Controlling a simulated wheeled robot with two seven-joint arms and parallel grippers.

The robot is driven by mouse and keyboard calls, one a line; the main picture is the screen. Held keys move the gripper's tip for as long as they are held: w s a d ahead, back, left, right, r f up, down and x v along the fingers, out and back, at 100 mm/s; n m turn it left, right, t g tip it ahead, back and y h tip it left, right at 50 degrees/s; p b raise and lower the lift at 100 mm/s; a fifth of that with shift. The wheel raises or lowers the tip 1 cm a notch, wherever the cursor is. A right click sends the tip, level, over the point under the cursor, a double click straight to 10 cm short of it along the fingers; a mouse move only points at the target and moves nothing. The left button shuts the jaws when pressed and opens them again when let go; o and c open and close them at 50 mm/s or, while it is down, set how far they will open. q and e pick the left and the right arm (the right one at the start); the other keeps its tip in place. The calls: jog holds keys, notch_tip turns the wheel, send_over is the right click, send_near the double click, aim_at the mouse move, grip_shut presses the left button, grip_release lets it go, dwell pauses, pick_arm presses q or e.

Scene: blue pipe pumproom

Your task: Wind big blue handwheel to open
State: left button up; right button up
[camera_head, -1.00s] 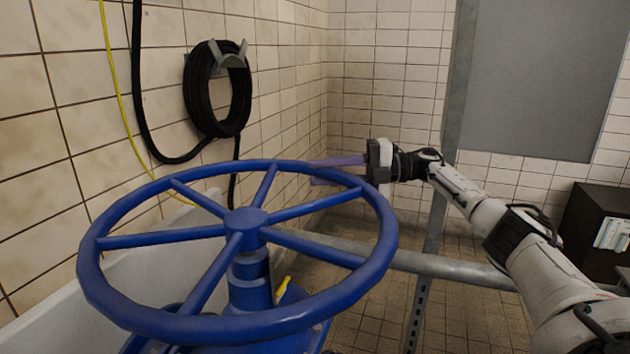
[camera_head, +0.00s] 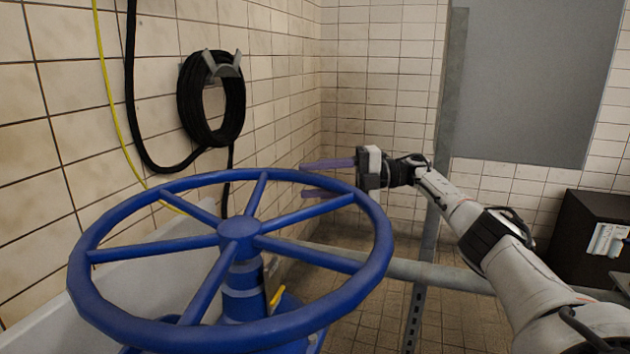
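The big blue handwheel (camera_head: 108,214) lies nearly level in front of me, with its hub (camera_head: 240,230) on a blue stem and several spokes reaching the rim. My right gripper (camera_head: 302,180) comes in from the right at the wheel's far right rim. Its two purple fingers point left and are parted, one above the rim and one below it in the picture. The rim passes in front of part of the lower finger. I cannot tell whether either finger touches the rim. My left gripper is not in view.
A black hose (camera_head: 188,100) hangs on the tiled left wall beside a yellow cable (camera_head: 112,92). A metal post (camera_head: 446,120) and a horizontal pipe (camera_head: 440,276) stand near my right arm. A dark cabinet (camera_head: 574,240) is at the right. A white trough (camera_head: 60,322) runs along the left.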

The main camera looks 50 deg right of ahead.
jog(key=shift+d, duration=0.1)
jog(key=shift+s+d, duration=0.2)
jog(key=shift+d, duration=0.05)
jog(key=b+v, duration=0.6)
jog(key=b, duration=0.1)
jog(key=shift+s+d, duration=0.2)
jog(key=shift+s, duration=0.1)
jog(key=shift+r, duration=0.1)
